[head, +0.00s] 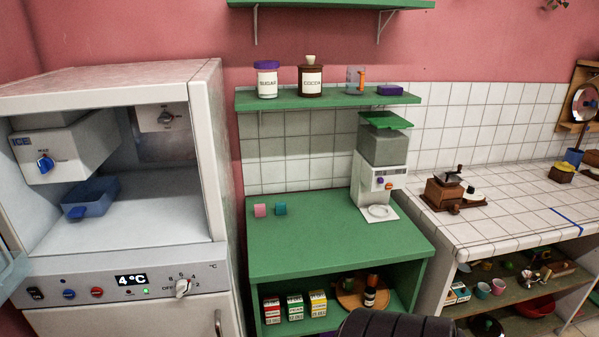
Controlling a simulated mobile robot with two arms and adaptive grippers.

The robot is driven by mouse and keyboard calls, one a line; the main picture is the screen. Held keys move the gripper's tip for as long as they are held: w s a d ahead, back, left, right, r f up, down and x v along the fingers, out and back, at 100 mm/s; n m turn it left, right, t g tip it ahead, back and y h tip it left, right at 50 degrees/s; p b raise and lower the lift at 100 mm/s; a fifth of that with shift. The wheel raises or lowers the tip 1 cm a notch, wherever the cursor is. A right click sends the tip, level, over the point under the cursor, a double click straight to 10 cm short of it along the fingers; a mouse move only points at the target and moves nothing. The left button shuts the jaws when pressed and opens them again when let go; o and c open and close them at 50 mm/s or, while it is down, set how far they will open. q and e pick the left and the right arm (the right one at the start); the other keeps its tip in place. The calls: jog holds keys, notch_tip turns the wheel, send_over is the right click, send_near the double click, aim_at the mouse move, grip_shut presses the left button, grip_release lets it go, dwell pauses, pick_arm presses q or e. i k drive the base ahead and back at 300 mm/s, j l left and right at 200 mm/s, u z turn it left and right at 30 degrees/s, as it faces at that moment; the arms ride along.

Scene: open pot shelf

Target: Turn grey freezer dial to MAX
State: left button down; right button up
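The open white fridge-freezer cabinet (212,150) stands at the left. A small grey dial (166,117) sits on a pale plate on the back wall of its upper compartment, at the upper right. The marks around it are too small to read, so its setting cannot be told. A blue knob (45,163) is on the front of the ICE box (85,143). A pale dial (183,287) with numbers and OFF is on the front panel below, next to a 4 °C display (131,279). Neither of my grippers is in view.
A blue tray (91,197) lies on the compartment floor, under the ICE box. A green counter (310,245) stands right of the cabinet, with two small cubes and a white grinder (378,175). The compartment's front right is clear.

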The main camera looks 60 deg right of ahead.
aim_at(166, 117)
jog(key=z, duration=1.35)
